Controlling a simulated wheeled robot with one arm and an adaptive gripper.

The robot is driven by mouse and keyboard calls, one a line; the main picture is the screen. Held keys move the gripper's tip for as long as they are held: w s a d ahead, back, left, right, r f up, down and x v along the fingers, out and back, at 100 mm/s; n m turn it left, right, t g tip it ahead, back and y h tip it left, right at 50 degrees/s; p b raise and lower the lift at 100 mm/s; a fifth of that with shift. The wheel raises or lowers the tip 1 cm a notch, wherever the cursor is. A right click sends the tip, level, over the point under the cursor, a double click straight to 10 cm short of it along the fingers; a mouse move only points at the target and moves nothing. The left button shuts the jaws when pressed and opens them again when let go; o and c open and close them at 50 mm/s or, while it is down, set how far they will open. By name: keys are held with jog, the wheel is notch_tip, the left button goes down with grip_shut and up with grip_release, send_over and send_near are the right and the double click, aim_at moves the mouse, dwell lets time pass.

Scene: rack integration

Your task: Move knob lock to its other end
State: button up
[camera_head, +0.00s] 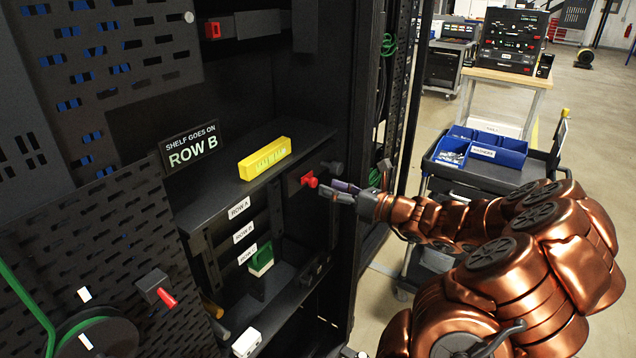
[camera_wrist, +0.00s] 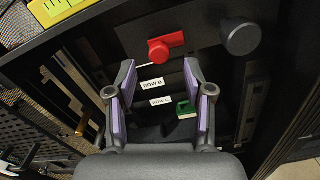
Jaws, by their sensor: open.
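A red knob (camera_head: 309,179) sits on a dark block on the rack's inner side wall, just right of the shelf. The red knob also shows in the wrist view (camera_wrist: 159,51), ahead of my fingertips and roughly between them. A black round knob (camera_wrist: 241,37) is to its right; it also shows in the head view (camera_head: 331,167). My gripper (camera_head: 340,190) is open, with its purple-padded fingers pointing at the red knob. In the wrist view my gripper (camera_wrist: 159,72) has nothing between its fingers. Whether a fingertip touches the knob cannot be told.
A yellow level (camera_head: 264,158) lies on the black shelf (camera_head: 215,192) left of the knob. Row labels (camera_head: 243,232) and a green-and-white block (camera_head: 261,260) are below. A perforated panel (camera_head: 110,250) stands at left. A cart with blue bins (camera_head: 499,151) is at right.

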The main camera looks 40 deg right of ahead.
aim_at(316, 183)
jog(key=shift+p+x, duration=0.4)
jog(key=shift+x, duration=1.95)
jog(key=shift+a, duration=0.1)
grip_shut()
